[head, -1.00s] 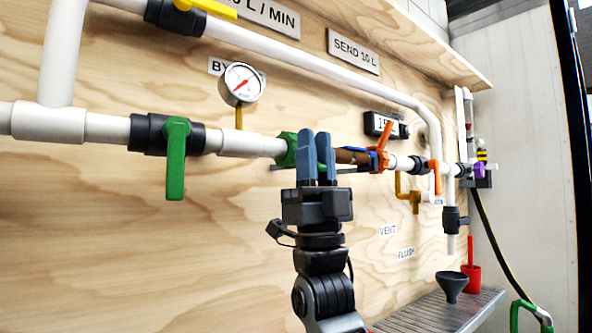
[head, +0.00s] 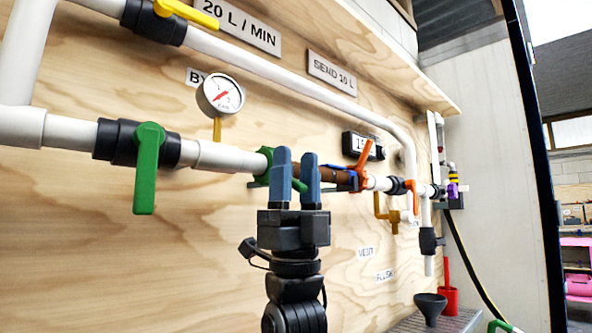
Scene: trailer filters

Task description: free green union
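The green union (head: 263,167) sits on the pipe line, between the white pipe at its left and the brown section (head: 325,173) at its right. It is partly hidden behind my left finger. The fingers overlap the union's right edge and the brown section in the picture. I cannot tell how far in front they are or whether they touch.
A green-handled valve (head: 148,165) and a gauge (head: 220,96) are at the left. An orange handle (head: 362,160) and a second orange handle (head: 413,194) are at the right. A black funnel (head: 431,307) and red container (head: 448,298) stand on a shelf below. The panel below the line is mostly clear.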

